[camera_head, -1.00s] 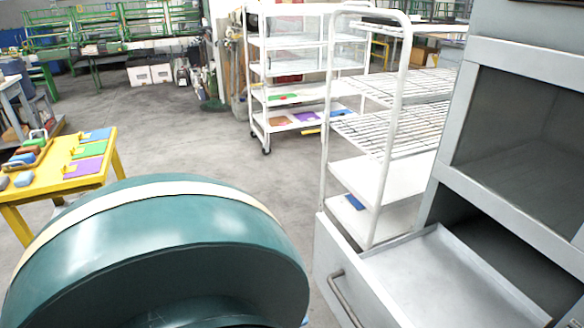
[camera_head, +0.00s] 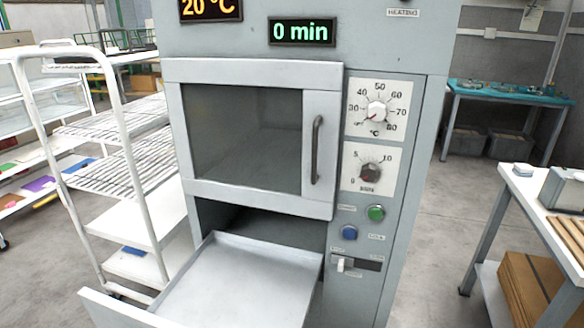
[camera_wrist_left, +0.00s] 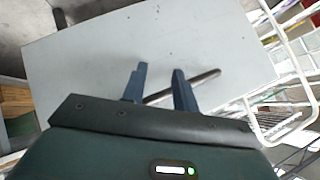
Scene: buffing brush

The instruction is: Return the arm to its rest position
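My left gripper (camera_wrist_left: 158,86) shows in the left wrist view with its two dark fingers apart and nothing held between them. A dark bar handle (camera_wrist_left: 208,77) lies just beyond the fingertips, partly hidden by a finger; I cannot tell whether they touch. It is on a pale grey panel (camera_wrist_left: 110,45). In the head view neither gripper shows. The grey oven cabinet (camera_head: 395,230) has its upper door (camera_head: 245,135) shut and its lower drawer (camera_head: 240,280) pulled open and empty. My right gripper is not in view.
A white wire-shelf rack (camera_head: 130,150) stands close to the left of the cabinet. A white-topped table (camera_head: 535,200) with boxes stands at right. A blue-topped bench (camera_head: 510,93) is at the back right. Floor between cabinet and tables is clear.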

